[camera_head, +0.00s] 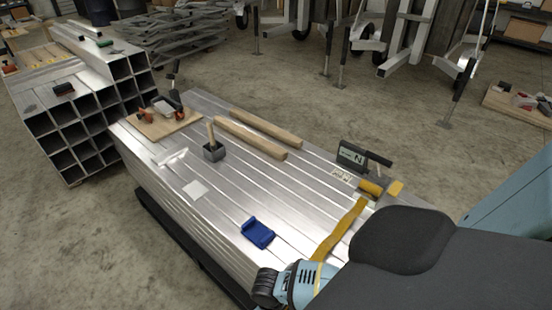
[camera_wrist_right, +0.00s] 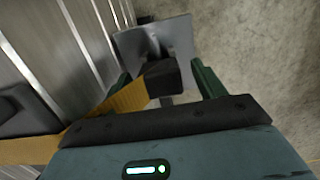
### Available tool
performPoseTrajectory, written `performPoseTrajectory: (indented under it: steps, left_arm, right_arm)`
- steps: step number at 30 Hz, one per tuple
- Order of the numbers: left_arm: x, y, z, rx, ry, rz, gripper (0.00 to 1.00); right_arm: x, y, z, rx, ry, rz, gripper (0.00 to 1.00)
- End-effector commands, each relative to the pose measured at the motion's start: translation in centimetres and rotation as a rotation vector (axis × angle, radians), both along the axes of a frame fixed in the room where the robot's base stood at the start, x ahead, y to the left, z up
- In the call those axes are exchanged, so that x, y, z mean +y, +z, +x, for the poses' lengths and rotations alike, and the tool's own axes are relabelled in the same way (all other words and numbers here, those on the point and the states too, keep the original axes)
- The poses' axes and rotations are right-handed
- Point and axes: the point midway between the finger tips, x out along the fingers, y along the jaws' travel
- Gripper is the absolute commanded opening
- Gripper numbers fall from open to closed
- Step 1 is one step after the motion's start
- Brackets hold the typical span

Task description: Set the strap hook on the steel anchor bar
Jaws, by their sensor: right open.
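The yellow strap (camera_head: 341,230) lies across the aluminium stack, and its lower end passes out of sight by a light-blue and black part. In the right wrist view the strap (camera_wrist_right: 126,98) runs to a black block (camera_wrist_right: 163,78), where the hook itself cannot be made out. My right gripper (camera_wrist_right: 161,80) is open, its green fingers on either side of this block; whether they touch it is unclear. A grey metal plate (camera_wrist_right: 158,38) stands just beyond the fingertips. I cannot make out the steel anchor bar for certain. My left gripper is out of view.
On the aluminium stack (camera_head: 287,204) stand a labelled dark box (camera_head: 351,155), a blue piece (camera_head: 258,232), wooden bars (camera_head: 250,137) and a mallet (camera_head: 213,150). My dark arm hides the near right end. Bare floor (camera_wrist_right: 245,60) lies right of the fingers.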

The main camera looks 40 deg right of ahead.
Motion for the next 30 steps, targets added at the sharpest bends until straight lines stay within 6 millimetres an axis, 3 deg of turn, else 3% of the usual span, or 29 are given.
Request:
performPoseTrajectory:
  steps: [6, 12, 30]
  left_arm:
    - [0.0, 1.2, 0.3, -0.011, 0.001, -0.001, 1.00]
    - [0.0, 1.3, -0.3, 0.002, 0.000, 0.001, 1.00]
    - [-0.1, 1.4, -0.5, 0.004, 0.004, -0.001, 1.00]
  right_arm:
    - [0.0, 3.9, 0.6, -0.005, -0.001, 0.000, 0.69]
    - [0.0, 5.8, 0.8, -0.003, -0.001, 0.000, 0.69]
    - [0.0, 6.1, 0.8, -0.001, -0.001, 0.000, 0.69]
